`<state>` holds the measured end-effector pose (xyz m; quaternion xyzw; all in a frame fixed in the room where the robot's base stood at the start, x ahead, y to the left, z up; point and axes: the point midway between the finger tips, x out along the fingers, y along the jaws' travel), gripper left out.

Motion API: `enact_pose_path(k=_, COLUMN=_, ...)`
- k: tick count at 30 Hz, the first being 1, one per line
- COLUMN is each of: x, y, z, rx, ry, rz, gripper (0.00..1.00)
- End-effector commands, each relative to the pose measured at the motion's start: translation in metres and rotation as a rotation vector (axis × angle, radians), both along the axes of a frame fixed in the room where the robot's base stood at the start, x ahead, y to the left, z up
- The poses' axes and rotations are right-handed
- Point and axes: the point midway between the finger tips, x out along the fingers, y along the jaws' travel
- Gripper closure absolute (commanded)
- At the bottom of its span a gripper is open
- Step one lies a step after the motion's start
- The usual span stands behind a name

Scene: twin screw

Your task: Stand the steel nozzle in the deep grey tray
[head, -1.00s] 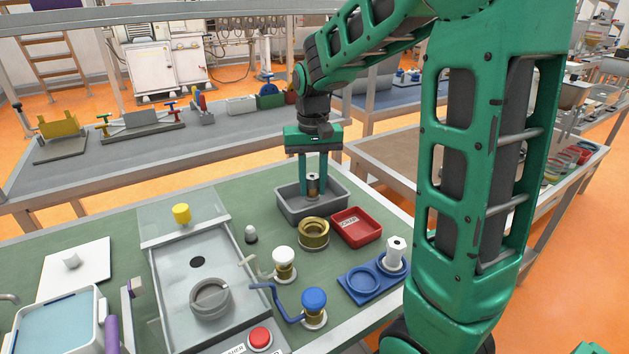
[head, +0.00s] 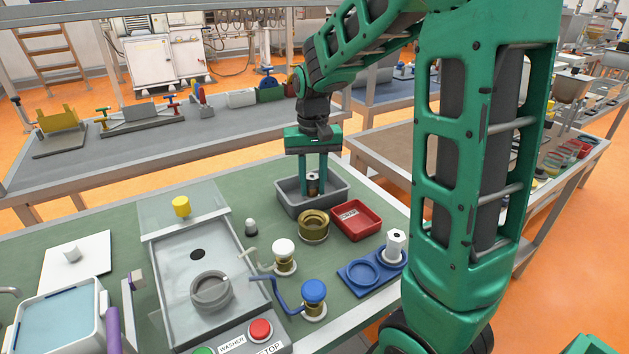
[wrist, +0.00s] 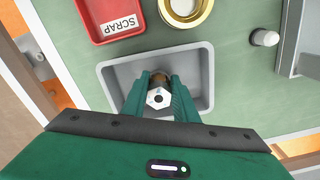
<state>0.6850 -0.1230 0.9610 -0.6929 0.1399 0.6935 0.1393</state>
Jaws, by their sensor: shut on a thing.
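The steel nozzle (wrist: 158,98) is between the fingers of my gripper (head: 313,184), with its hex end and centre hole facing the wrist camera. A brownish band shows on it beside the fingers. My gripper is shut on it, and the nozzle looks upright. The deep grey tray (head: 337,203) is right below and around the fingertips; its rim (wrist: 206,75) surrounds the nozzle in the wrist view. The nozzle's lower end is hidden by the fingers and the tray's front wall, so I cannot tell whether it touches the tray floor.
A red tray marked SCRAP (head: 355,220) and a brass ring (head: 313,226) stand close in front of the grey tray. A blue holder (head: 362,272) with a white hex-topped part (head: 395,245), two valves and a sink (head: 175,262) are nearer.

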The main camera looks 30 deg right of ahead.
Motion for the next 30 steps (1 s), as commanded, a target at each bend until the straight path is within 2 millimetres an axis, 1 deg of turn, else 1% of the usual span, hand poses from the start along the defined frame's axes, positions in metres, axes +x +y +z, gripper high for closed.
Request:
enact_pose_path(k=21, x=0.0002, y=0.0002, z=-0.0012, rx=0.000, ry=0.000, rz=0.000, gripper=1.00)
enact_pose_path(k=22, x=0.0002, y=0.0002, z=-0.0012, rx=0.000, ry=0.000, rz=0.000, gripper=0.67)
enact_pose_path(k=24, x=0.0002, y=0.0004, z=-0.0012, rx=0.000, ry=0.000, rz=0.000, gripper=0.52)
enact_pose_path(k=30, x=0.0002, y=0.0004, z=-0.0013, rx=0.000, ry=0.000, rz=0.000, gripper=0.52)
